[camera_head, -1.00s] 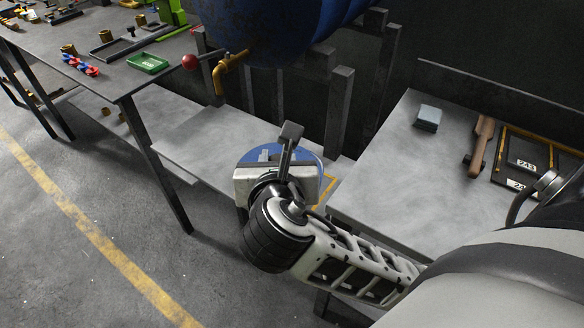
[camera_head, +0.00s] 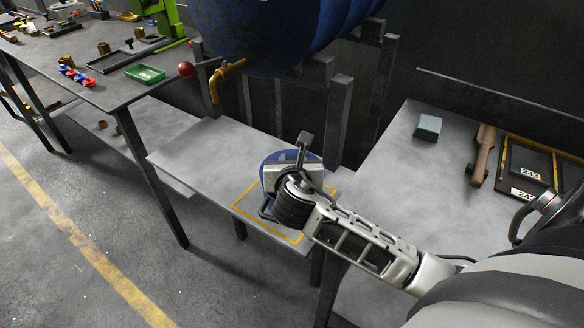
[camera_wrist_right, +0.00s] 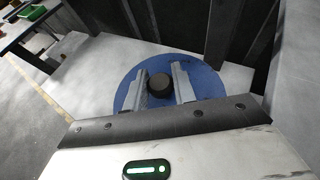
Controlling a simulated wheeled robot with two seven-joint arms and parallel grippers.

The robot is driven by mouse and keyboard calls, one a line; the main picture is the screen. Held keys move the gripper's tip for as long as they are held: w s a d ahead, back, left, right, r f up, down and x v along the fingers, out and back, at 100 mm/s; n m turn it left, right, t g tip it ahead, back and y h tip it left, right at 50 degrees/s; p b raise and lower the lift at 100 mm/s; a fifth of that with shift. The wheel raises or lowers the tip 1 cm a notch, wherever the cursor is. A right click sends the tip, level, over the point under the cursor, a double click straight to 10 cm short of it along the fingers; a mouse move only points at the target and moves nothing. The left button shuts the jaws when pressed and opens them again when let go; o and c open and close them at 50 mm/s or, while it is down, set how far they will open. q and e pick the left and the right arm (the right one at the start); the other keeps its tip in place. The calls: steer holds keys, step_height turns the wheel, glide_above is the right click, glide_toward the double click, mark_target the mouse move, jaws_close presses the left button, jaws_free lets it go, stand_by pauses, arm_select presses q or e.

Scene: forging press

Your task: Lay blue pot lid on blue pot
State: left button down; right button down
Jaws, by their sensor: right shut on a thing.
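The blue pot lid (camera_head: 268,167) shows as a round blue disc with a rim partly behind my right gripper (camera_head: 291,172). In the right wrist view the blue lid (camera_wrist_right: 127,88) has a black knob (camera_wrist_right: 160,85) at its middle, between the two fingers of my right gripper (camera_wrist_right: 161,86). The right gripper is shut on the knob. The lid is above the yellow-outlined square on the low table. The blue pot cannot be made out; the lid and gripper cover that spot. A dark loop (camera_head: 266,208) shows just below the gripper; I cannot tell whether it belongs to the pot. My left gripper is out of view.
The low grey table (camera_head: 190,155) is bare to the left. A large blue tank (camera_head: 270,35) with a yellow pipe (camera_head: 228,72) hangs behind. Grey posts (camera_head: 338,120) stand close behind the lid. A right-hand table (camera_head: 400,150) holds a small block (camera_head: 428,127) and a wooden-handled tool (camera_head: 483,155).

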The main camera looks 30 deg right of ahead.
steer(key=shift+f, duration=0.75)
steer(key=shift+a+f, duration=0.1)
steer(key=shift+f, duration=0.05)
steer(key=c, duration=1.1)
jaws_free()
steer(key=shift+f, duration=0.1)
steer(key=shift+c, duration=0.2)
